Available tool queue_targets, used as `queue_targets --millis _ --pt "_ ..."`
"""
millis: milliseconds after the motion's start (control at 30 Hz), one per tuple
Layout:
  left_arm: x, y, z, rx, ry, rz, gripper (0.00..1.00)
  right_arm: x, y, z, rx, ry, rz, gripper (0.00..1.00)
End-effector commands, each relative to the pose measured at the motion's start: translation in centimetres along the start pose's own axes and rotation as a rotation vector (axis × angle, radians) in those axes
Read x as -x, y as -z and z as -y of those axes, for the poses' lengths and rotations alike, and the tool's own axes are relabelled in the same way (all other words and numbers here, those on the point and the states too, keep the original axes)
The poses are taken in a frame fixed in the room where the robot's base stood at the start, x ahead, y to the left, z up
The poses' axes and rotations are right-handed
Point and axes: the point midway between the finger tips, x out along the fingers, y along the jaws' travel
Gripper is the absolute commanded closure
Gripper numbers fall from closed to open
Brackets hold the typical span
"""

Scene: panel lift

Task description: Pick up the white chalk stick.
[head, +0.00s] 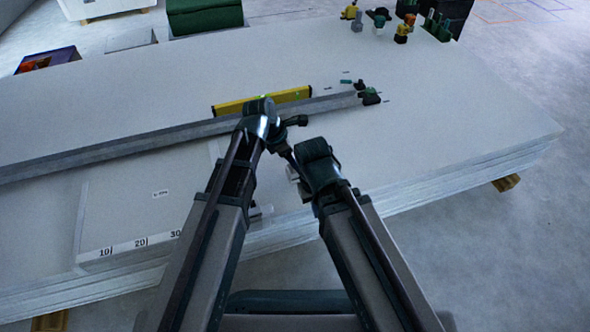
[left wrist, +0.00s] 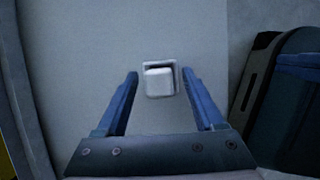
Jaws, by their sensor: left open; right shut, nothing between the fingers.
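The white chalk stick (left wrist: 158,82) shows in the left wrist view as a small pale block with a thin light rim and a dark gap around its top and side. It lies between the fingertips of my left gripper (left wrist: 160,74). That gripper is open, with a gap on each side of the block. In the head view I cannot make out the chalk, as my arms cover that part of the board. My right gripper (head: 297,181) is shut and empty, close beside the left one, low over the board's near side.
A grey rail (head: 110,146) crosses the large pale board stack (head: 440,120), with a yellow level (head: 232,107) behind it. Small coloured items (head: 402,33) stand at the far edge. The board's right side is clear.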

Motion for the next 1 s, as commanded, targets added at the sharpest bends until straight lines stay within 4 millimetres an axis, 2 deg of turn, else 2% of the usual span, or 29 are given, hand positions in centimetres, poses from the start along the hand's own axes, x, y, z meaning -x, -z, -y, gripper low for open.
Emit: queue_targets --millis 33,67,333,700,733,1000 --pt "-0.99 0.14 -0.03 -0.001 0.0 0.0 0.3 -0.96 0.06 0.1 0.0 0.0 0.0 1.0" --pt "-1.12 0.12 -0.03 -0.001 0.0 0.0 0.3 -1.07 0.07 0.11 0.0 0.0 -0.001 1.0" --pt "-1.0 -0.02 -0.01 0.0 0.0 0.0 0.3 -0.91 0.07 0.09 0.0 0.0 -0.001 1.0" --pt "-1.0 0.0 -0.01 0.0 0.0 0.0 0.97 -0.92 0.07 0.09 0.0 0.0 -0.001 1.0" --pt "-1.0 0.0 -0.01 0.0 0.0 0.0 1.0 -0.92 0.07 0.09 0.0 0.0 -0.001 1.0" --pt "-0.97 -0.02 -0.01 0.0 0.0 0.0 1.0 -0.88 0.06 0.09 0.0 0.0 -0.001 1.0"
